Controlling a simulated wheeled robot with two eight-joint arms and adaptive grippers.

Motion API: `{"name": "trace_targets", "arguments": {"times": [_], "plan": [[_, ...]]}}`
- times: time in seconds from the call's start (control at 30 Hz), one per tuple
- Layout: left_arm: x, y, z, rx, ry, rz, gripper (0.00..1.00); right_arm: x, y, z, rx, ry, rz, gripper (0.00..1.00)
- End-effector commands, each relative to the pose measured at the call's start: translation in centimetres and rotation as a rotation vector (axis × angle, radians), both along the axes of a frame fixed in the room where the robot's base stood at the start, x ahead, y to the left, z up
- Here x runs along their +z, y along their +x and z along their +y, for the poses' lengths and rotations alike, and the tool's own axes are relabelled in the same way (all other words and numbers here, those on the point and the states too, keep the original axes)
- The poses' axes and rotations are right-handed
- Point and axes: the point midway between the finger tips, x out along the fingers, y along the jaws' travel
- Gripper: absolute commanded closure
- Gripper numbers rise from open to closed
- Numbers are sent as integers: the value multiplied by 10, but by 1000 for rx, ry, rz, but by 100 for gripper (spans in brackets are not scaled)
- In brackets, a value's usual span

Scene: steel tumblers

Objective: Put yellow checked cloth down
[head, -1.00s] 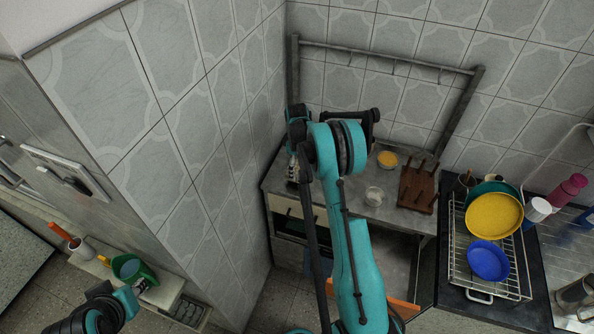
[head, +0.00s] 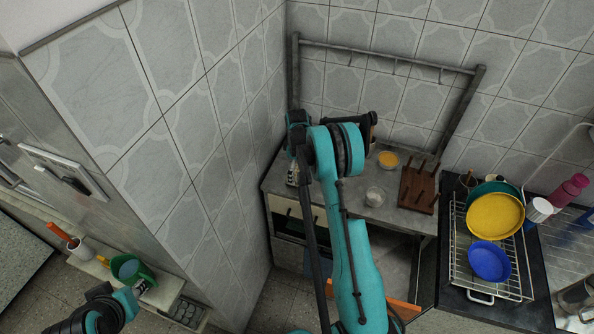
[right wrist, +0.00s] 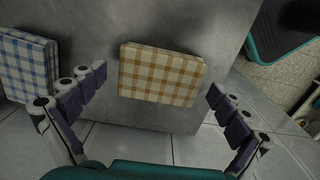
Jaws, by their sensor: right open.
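The yellow checked cloth (right wrist: 160,74) lies folded and flat on the steel counter in the right wrist view. My right gripper (right wrist: 157,84) is open, its fingers apart on either side of the cloth's near part, with no visible contact. In the head view my right gripper (head: 292,174) is at the counter's left end, mostly hidden by my arm, and the cloth cannot be made out there. My left gripper (head: 143,287) is small at the lower left; its opening is unclear.
A blue checked cloth (right wrist: 28,66) lies left of the yellow one. The steel counter (head: 400,218) also holds a yellow-filled bowl (head: 388,160), a clear bowl (head: 375,196) and a wooden rack (head: 418,188). A dish rack (head: 460,265) with plates stands right. Tiled walls close the corner.

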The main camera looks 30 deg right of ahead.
Motion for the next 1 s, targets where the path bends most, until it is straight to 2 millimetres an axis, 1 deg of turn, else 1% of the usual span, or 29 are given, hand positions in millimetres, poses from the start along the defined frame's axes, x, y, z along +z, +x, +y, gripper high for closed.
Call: {"name": "trace_targets", "arguments": {"times": [0.03, 0.17, 0.4, 0.5, 0.6, 0.73, 0.77, 0.87, 0.97, 1.0], "plan": [[5, 0, 0, 0, 0, 0, 69, 5, 0, 0, 0, 0, 0, 0], [6, 0, 0, 0, 0, 0, 69, 25, 0, 0, 0, 0, 0, 0], [14, 0, 0, 0, 0, 0, 69, 79, 0, 0, 0, 0, 0, 0], [16, 0, 0, 0, 0, 0, 69, 98, 0, 0, 0, 0, 0, 0], [18, 0, 0, 0, 0, 0, 69, 111, 0, 0, 0, 0, 0, 0], [19, 0, 0, 0, 0, 0, 69, 123, -1, 2, -3, -1, -2, 0], [19, 0, 0, 0, 0, 0, 69, 127, -1, 3, -6, -2, -6, 0], [19, 0, 0, 0, 0, 0, 69, 149, -8, 16, -34, -10, -30, 0], [19, 0, 0, 0, 0, 0, 69, 184, -23, 40, -88, -20, -80, 0], [19, 0, 0, 0, 0, 0, 69, 199, -31, 51, -116, -23, -105, 0]]}}
